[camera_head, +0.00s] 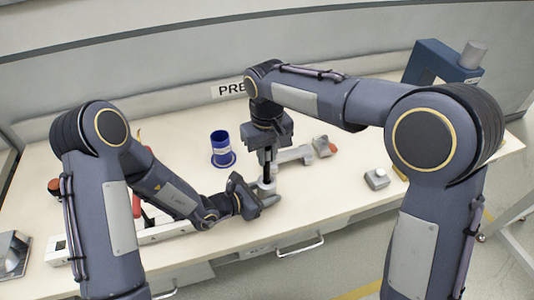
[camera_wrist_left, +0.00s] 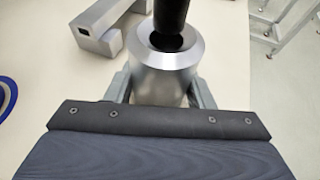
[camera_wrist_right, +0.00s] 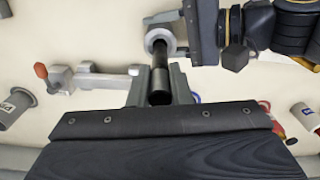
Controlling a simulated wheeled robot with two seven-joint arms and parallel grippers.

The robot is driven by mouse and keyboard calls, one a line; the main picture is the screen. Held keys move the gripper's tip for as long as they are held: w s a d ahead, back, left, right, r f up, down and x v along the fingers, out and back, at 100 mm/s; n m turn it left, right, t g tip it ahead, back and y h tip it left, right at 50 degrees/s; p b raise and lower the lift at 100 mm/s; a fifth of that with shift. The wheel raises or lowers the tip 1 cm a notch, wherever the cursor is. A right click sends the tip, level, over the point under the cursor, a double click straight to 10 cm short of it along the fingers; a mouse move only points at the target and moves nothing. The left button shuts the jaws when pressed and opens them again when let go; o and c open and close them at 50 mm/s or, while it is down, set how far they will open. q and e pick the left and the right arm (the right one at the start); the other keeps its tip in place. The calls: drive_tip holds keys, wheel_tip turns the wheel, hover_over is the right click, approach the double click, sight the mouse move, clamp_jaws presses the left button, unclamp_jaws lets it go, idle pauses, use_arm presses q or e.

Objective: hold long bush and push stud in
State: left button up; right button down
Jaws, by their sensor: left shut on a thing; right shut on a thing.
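The long bush (camera_wrist_left: 165,75) is a silver metal cylinder with a chamfered top and a central bore. The stud (camera_wrist_right: 160,84) is a black rod. My right gripper (camera_head: 266,160) is shut on it from above. In the left wrist view the stud (camera_wrist_left: 170,16) lines up with the bore, its lower end at or inside the mouth. The depth is hidden.
A blue flanged cup (camera_head: 220,147) stands left of the grippers. A grey fixture (camera_head: 295,154) with a red knob lies close behind them.

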drive_tip(key=shift+f, duration=0.25)
drive_tip(key=shift+f, duration=0.35)
drive_tip(key=c, duration=1.3)
unclamp_jaws()
